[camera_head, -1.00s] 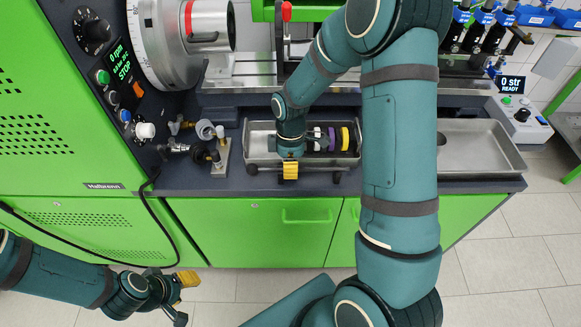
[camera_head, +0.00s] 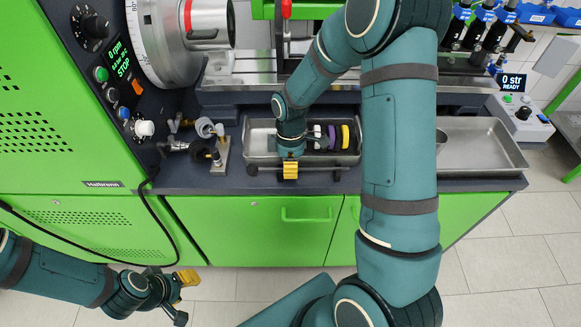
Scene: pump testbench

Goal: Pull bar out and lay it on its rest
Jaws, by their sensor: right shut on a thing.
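My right gripper (camera_head: 290,170) points down at the front edge of a metal tray (camera_head: 262,135) on the bench. Its yellow fingertips are shut on a dark bar (camera_head: 316,170), which lies crosswise along the tray's front side with a knob at each end. The wrist hides the bar's middle and part of the tray. I cannot tell whether the bar touches the tray. White, purple and yellow rings sit in the tray just right of the wrist. My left gripper (camera_head: 184,298) is at the lower left, away from the bench, its fingers apart and empty.
Valve fittings (camera_head: 208,148) stand left of the tray. An empty-looking shallow metal tray (camera_head: 490,150) lies to the right, partly behind my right arm. A green machine with a control panel (camera_head: 125,75) rises at the left. Green cabinet doors (camera_head: 260,225) are below.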

